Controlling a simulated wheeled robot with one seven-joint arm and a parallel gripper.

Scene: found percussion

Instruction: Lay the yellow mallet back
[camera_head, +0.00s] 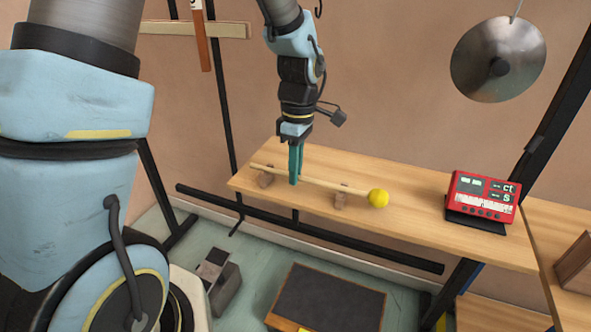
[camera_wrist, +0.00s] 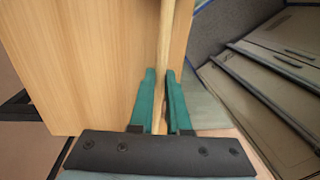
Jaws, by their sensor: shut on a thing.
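The yellow mallet has a pale wooden stick and a round yellow head (camera_head: 378,198). It lies across two small brown rests, the left rest (camera_head: 266,180) and the right rest (camera_head: 341,201), on the wooden shelf (camera_head: 420,215). Its head is at the right, past the right rest. My gripper (camera_head: 295,180) points down and is shut on the stick between the rests. In the wrist view the stick (camera_wrist: 165,50) runs between the teal fingers (camera_wrist: 161,105). I cannot tell whether the stick fully bears on both rests.
A red electronic device (camera_head: 484,197) stands on the shelf to the right. A metal cymbal (camera_head: 498,58) hangs above it. A dark-topped box (camera_head: 330,300) is on the floor below.

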